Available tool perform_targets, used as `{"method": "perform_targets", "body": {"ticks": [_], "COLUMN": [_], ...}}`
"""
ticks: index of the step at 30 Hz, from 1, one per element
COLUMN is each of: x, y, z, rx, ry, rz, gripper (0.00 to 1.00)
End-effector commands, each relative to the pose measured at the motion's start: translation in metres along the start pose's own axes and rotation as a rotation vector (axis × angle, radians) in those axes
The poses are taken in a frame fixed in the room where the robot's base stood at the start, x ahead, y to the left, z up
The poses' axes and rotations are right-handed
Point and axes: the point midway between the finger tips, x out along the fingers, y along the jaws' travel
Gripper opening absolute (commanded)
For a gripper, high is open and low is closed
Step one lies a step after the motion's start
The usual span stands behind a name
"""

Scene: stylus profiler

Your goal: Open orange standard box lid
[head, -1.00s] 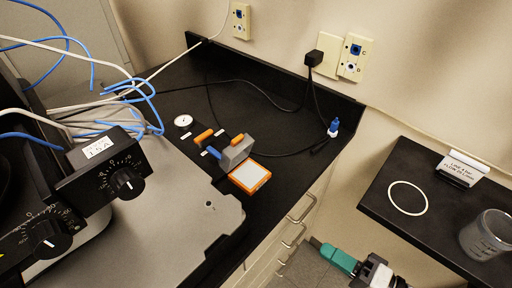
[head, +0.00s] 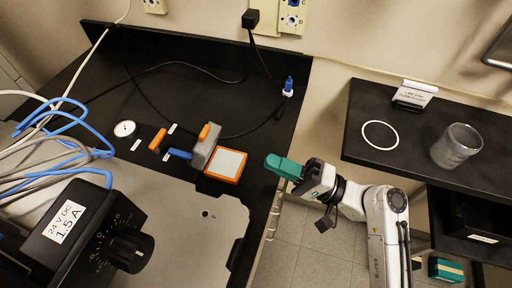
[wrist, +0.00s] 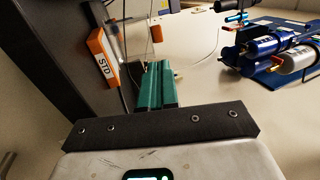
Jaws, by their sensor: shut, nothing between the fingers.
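The orange standard box (head: 226,165) lies on the black bench near its right edge. It has an orange rim around a pale grey top, and its lid looks flat and closed. In the wrist view its orange side marked STD (wrist: 103,58) is at the upper left. My gripper (head: 270,163) has green fingers and is just right of the box, near the bench edge, with a small gap between them in the picture. In the wrist view the green fingers (wrist: 157,84) are together and empty, right of the box.
A grey block (head: 204,146) with an orange top stands against the box's left side. A blue-handled tool (head: 179,154), an orange-handled tool (head: 158,139) and a dial (head: 124,128) lie further left. A grey plate (head: 170,210) is in front; a black shelf (head: 360,150) is right.

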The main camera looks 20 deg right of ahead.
Motion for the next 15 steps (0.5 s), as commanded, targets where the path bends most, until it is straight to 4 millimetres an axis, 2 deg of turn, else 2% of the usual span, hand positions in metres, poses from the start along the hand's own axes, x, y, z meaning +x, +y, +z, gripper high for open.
{"method": "perform_targets", "body": {"ticks": [15], "x": [0.099], "y": [-0.003], "z": [0.001], "rx": [0.001], "ry": [-0.004], "rz": [0.001], "gripper": [0.00]}}
